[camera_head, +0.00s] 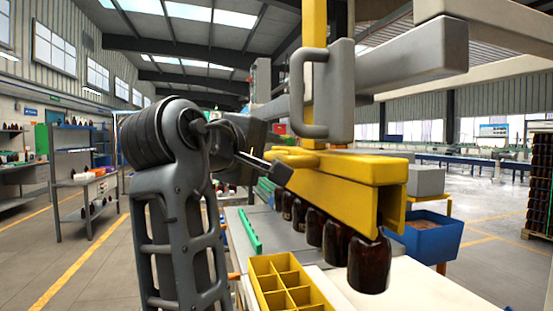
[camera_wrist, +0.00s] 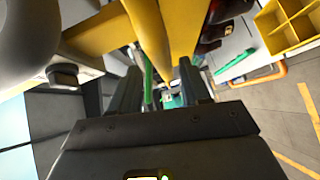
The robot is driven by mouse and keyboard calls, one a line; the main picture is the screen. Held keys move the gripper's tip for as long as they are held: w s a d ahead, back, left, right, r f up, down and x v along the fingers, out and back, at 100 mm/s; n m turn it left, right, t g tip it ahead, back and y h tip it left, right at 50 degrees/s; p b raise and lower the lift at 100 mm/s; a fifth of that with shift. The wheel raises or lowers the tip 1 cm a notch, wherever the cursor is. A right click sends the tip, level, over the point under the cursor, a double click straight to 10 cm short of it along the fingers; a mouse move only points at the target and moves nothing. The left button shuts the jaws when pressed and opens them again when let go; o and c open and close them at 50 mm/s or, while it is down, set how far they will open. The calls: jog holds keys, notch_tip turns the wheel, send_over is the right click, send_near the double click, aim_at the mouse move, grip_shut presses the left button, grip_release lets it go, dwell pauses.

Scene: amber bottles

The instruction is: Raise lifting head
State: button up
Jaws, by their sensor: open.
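The yellow lifting head (camera_head: 345,185) is a long beam on a yellow upright post, with a grey handle (camera_head: 312,95) above it. Several dark amber bottles (camera_head: 369,265) hang or stand in a row under the beam; I cannot tell whether their bases touch the surface below. My gripper (camera_head: 280,168) is at the beam's left side, close to a small yellow part on it. In the wrist view my gripper (camera_wrist: 158,80) has its two dark fingers apart, with yellow parts of the lifting head (camera_wrist: 150,35) just beyond them. Contact cannot be made out.
A yellow divided crate (camera_head: 285,285) with empty compartments stands at the front, beside a green strip (camera_head: 249,232) on the table. A blue bin (camera_head: 430,236) is to the right. Shelves (camera_head: 83,175) stand at the left, with open floor between.

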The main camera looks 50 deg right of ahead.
jog(key=shift+v, duration=2.2)
